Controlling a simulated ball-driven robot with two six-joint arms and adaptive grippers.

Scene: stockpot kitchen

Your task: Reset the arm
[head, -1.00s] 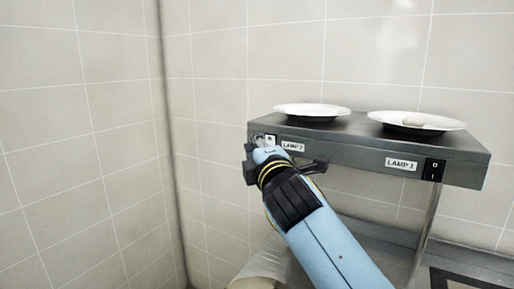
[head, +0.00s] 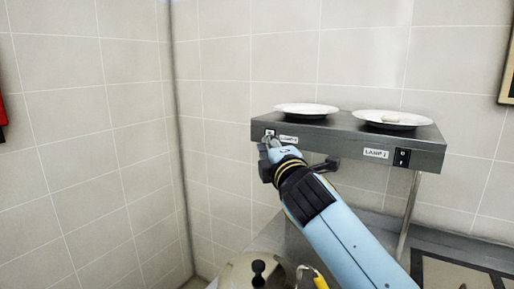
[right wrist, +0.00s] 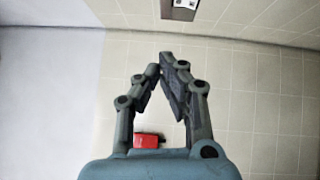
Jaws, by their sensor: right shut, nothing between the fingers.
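My right arm, light blue with a black wrist, reaches up from the lower right in the head view. My right gripper (head: 268,148) is by the left end of the lamp shelf (head: 345,132), just below and in front of the switch (head: 269,133) beside the LAMP 2 label (head: 288,139). In the right wrist view the right gripper (right wrist: 162,62) has its fingertips together with nothing between them. The shelf end (right wrist: 180,8) shows beyond the fingertips, apart from them. My left gripper is not in view.
Two white plates (head: 306,110) and (head: 391,119) stand on the shelf; the right one holds a small pale item (head: 391,117). A LAMP 1 switch (head: 402,157) is at the right. A lidded pot (head: 240,272) is below. A red object (right wrist: 148,140) shows in the wrist view.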

